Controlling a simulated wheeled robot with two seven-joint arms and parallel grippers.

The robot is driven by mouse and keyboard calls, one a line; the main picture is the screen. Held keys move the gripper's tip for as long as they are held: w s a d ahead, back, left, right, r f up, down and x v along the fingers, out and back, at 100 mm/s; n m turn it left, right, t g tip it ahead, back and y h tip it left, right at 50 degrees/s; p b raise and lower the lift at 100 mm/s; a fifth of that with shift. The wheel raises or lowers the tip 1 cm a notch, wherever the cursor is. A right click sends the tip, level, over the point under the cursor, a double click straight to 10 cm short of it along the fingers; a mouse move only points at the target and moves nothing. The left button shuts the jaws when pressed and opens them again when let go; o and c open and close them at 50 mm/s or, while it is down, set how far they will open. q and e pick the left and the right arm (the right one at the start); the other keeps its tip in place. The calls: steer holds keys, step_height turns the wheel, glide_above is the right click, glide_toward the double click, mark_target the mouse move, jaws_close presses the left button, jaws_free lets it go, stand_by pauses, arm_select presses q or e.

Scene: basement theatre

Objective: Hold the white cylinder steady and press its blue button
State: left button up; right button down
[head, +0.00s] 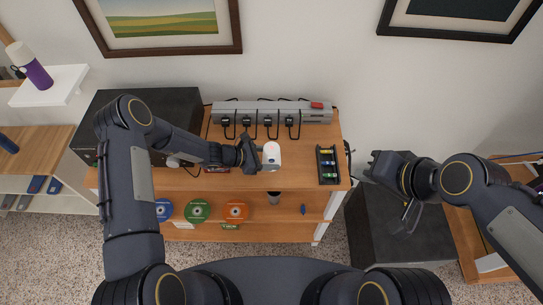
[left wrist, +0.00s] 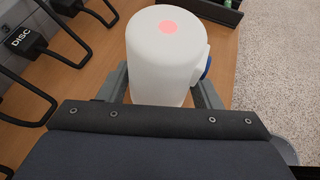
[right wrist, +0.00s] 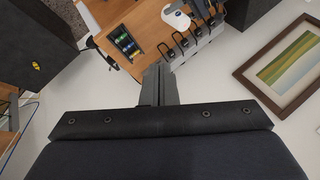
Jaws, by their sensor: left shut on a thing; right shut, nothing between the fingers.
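The white cylinder (head: 271,156) stands upright on the wooden shelf unit's top. In the left wrist view the cylinder (left wrist: 165,60) has a pink-red disc (left wrist: 168,27) on its top face. The blue button (left wrist: 206,68) sticks out of a white collar on its side, at the right in that view. My left gripper (head: 258,157) is shut on the cylinder, one finger on each side. My right gripper (head: 368,174) is shut and empty, off to the right of the shelf unit. The cylinder (right wrist: 176,18) also shows at the top of the right wrist view.
A grey power strip (head: 272,112) with several black plugs lies behind the cylinder. A black tray (head: 327,179) of small coloured cells is at its right. Black speaker boxes (head: 385,228) flank the unit. Discs (head: 197,210) stand on the lower shelf. Framed pictures hang on the wall.

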steer(key=w+a+f+m+t, duration=0.1)
steer(key=w+a+f+m, duration=1)
steer(key=w, duration=0.1)
steer(key=m+t, duration=0.1)
steer(key=m, duration=0.6)
glide_toward(272, 161)
steer(key=s+r, duration=0.2)
steer(key=s+a+f+m+h, duration=0.1)
steer(key=s+a+f+m, duration=0.25)
steer(key=f+m, duration=0.35)
steer(key=shift+n+t, duration=0.4)
steer(key=shift+n, duration=0.2)
steer(key=shift+w+d+f, duration=0.1)
steer(key=shift+w+f, duration=0.05)
steer(key=shift+w, duration=1.15)
steer(key=shift+w+f, duration=0.2)
steer(key=shift+w, duration=1.1)
steer(key=shift+w+d+f, duration=0.1)
steer(key=shift+w+f, duration=0.05)
steer(key=shift+w, duration=1.15)
steer(key=shift+w, duration=0.45)
